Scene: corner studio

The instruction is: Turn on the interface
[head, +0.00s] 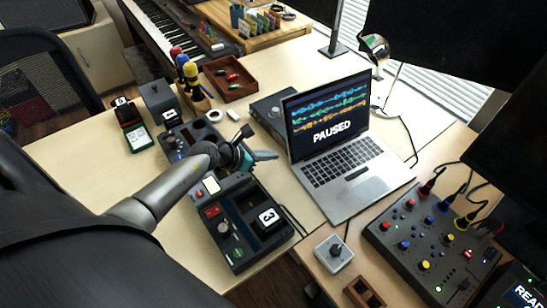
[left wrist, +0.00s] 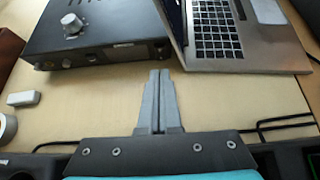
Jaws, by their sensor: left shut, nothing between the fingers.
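A black box with a silver knob (left wrist: 72,22), which looks like the interface, sits on the desk just left of the laptop. In the head view the box (head: 268,104) is partly hidden behind the laptop screen. I cannot make out a lit lamp on it. My left gripper (head: 268,155) is shut and empty, over the desk in front of the box and left of the laptop. In the left wrist view its fingers (left wrist: 158,75) are together and point toward the gap between box and laptop. They appear apart from both. My right gripper is not in view.
The laptop (head: 345,175) shows "PAUSED". A black mixer (head: 425,245) with coloured knobs and cables stands at right, near a small grey knob box (head: 333,252). Black decks (head: 240,215) lie below my left arm. A red-brown tray (head: 230,80) stands behind.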

